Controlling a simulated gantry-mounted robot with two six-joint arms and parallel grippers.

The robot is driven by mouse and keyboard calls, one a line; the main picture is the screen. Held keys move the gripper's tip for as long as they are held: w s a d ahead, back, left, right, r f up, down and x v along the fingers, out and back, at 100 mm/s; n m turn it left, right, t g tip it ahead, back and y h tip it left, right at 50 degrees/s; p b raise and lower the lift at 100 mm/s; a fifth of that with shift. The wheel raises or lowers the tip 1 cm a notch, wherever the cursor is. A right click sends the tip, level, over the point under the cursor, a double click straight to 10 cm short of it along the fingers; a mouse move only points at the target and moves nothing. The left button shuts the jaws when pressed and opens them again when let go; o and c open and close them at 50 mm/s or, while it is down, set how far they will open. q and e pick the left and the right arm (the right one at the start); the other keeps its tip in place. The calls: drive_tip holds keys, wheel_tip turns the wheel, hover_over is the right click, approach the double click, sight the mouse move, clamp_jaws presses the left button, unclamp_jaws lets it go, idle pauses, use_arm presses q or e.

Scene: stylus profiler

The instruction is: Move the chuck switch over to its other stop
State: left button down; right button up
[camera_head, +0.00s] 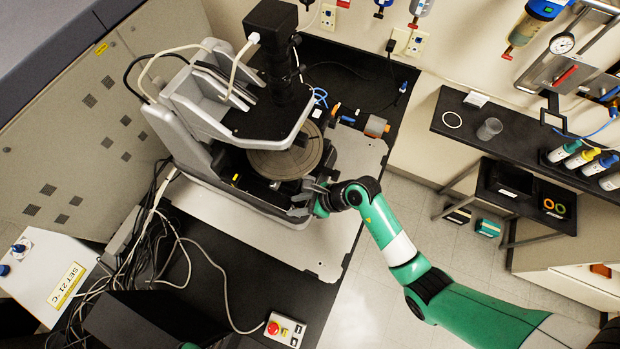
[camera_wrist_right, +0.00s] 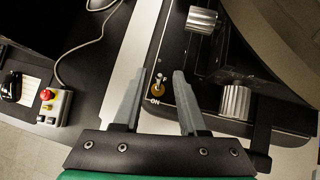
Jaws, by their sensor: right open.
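The chuck switch (camera_wrist_right: 157,86) is a small toggle on a brass base, set in the dark instrument base, with an "ON" label just below it in the right wrist view. Its short lever appears to point toward the top of that picture, away from the label. My right gripper (camera_wrist_right: 158,73) is open, with one grey finger on each side of the switch and a gap on both sides. In the head view, my right gripper (camera_head: 300,204) is at the front of the profiler, below the round stage (camera_head: 285,158). The switch cannot be made out there.
Two ribbed metal knobs, one upper (camera_wrist_right: 201,20) and one lower (camera_wrist_right: 235,101), stand close to the right finger. The stage overhangs at the right of the wrist view. A red-button box (camera_head: 284,329) and loose cables (camera_head: 190,250) lie on the black bench.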

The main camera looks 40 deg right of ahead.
drive_tip(key=v, duration=0.9)
drive_tip(key=shift+s+d, duration=0.15)
drive_tip(key=shift+s, duration=0.05)
drive_tip(key=shift+r, duration=0.15)
